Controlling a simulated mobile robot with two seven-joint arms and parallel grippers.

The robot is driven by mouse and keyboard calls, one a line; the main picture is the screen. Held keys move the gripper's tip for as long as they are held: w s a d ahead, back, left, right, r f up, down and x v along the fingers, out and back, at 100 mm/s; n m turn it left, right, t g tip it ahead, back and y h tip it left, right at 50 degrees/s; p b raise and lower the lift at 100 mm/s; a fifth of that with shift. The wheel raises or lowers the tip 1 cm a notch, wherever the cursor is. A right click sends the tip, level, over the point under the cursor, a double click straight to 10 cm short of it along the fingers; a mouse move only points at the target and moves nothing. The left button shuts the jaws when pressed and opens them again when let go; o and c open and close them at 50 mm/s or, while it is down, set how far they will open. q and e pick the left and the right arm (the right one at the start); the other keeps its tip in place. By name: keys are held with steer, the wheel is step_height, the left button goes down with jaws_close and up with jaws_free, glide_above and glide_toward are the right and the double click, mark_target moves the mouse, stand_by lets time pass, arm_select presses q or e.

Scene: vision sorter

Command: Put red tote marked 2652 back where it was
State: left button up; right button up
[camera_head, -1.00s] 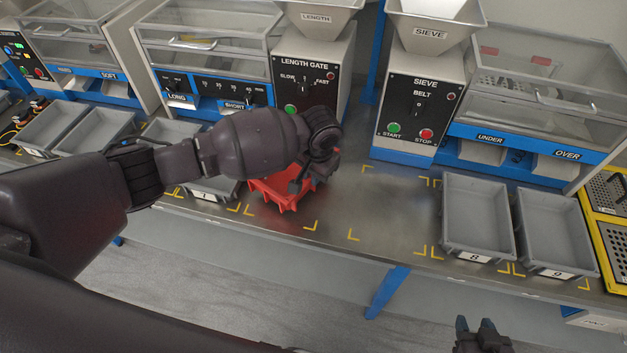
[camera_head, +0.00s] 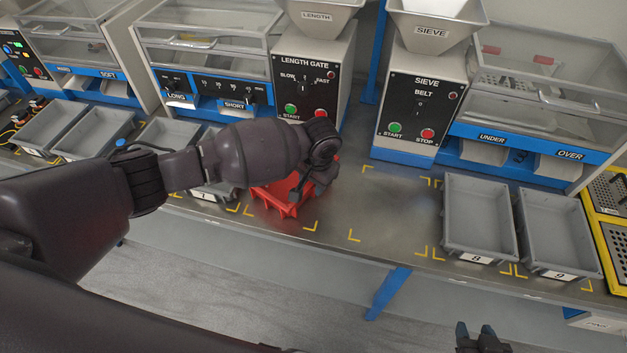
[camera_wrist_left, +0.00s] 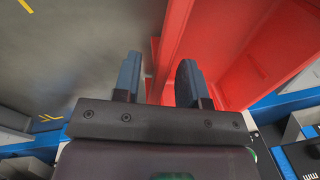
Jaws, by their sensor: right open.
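In the head view the left gripper (camera_head: 308,188) is at the tote's right side, partly hidden by the wrist. My right gripper (camera_head: 482,335) is open and empty at the bottom edge, in front of the bench.
Grey bins 8 (camera_head: 478,222) and 9 (camera_head: 556,235) stand to the right. More grey bins (camera_head: 95,135) stand to the left. The length gate (camera_head: 312,85) and the sieve (camera_head: 420,105) are behind. Bare bench (camera_head: 385,210) with yellow corner marks lies right of the tote.

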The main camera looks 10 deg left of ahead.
arm_select(q)
steer(key=shift+r, duration=0.1)
step_height(320, 180, up, 12)
steer(key=d+p, duration=0.1)
steer(key=p, duration=0.1)
steer(key=shift+s, duration=0.3)
arm_select(e)
steer(key=r, duration=0.1)
steer(key=w+r, duration=0.1)
steer(key=r, duration=0.1)
steer(key=shift+r, duration=0.2)
arm_select(q)
steer(key=shift+d, duration=0.1)
steer(key=s+d+f+t+h, duration=0.4)
steer(key=s+f+h, duration=0.3)
steer(key=s, duration=0.1)
steer(key=s+a+f+n+t+y, duration=0.2)
steer(key=s+a+f+t+y, duration=0.1)
steer(key=s+a, duration=0.5)
steer(key=s+a+f+n+t+y, duration=0.1)
steer(key=s+a+f+t+y, duration=0.2)
steer(key=s+a, duration=0.6)
steer(key=a+f, duration=0.1)
steer(key=a, duration=0.3)
steer(key=shift+a+n+t, duration=0.25)
steer(key=shift+n+t, duration=0.15)
arm_select(e)
steer(key=shift+s+f, duration=0.25)
steer(key=shift+s, duration=0.05)
